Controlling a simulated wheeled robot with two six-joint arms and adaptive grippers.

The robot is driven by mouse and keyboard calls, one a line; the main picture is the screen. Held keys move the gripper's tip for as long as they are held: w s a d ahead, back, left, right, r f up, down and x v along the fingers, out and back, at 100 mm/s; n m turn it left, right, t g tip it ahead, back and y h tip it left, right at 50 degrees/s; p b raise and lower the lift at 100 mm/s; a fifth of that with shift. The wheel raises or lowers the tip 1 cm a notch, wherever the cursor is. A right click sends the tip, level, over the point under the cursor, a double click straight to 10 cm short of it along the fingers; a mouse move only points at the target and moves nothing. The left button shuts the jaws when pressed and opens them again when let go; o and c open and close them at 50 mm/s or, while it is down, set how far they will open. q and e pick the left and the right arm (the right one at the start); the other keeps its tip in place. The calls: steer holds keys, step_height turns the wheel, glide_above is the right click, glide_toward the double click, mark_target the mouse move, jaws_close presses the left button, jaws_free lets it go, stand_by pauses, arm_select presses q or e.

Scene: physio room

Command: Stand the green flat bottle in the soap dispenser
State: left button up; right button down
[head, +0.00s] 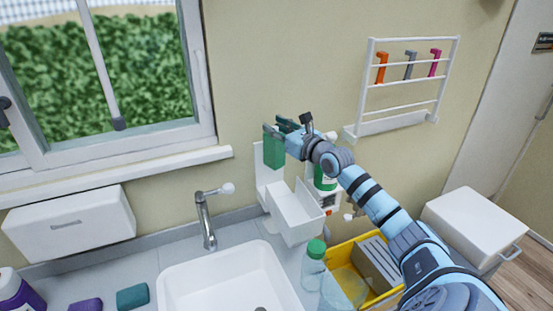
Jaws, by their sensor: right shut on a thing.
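The green flat bottle (273,153) is upright in my right gripper (276,131), which is shut on it near its top. The arm comes in from the right. The white soap dispenser (296,214) is on the wall right of the tap, with an open-topped box and a tall back plate (262,178). The bottle shows in front of the upper back plate, with its lower end higher than the box and toward its left rear. I cannot tell the exact gap between them. My left gripper is not in view.
A tap (207,218) and white sink (222,283) are at the lower left. A bottle with a green label (325,180) is close behind my right forearm. A green-capped clear bottle (313,268) and yellow crate (338,254) stand below. A wall rack (408,87) hangs at upper right.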

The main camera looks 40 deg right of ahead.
steer(key=f, duration=0.5)
steer(key=shift+w+f+b, duration=0.2)
steer(key=shift+b, duration=0.15)
steer(key=f+b, duration=0.4)
steer(key=f, duration=0.1)
steer(key=shift+s, duration=0.2)
steer(key=shift+a+r, duration=0.1)
steer(key=shift+r, duration=0.1)
steer(key=c, duration=1.2)
jaws_free()
steer(key=shift+p, duration=0.35)
steer(key=s+p, duration=0.1)
steer(key=s, duration=0.1)
steer(key=s+p, duration=0.4)
steer(key=shift+s+a+r, duration=0.15)
steer(key=shift+s+r, duration=0.15)
steer(key=b, duration=0.1)
glide_toward(282, 161)
steer(key=shift+w, duration=0.45)
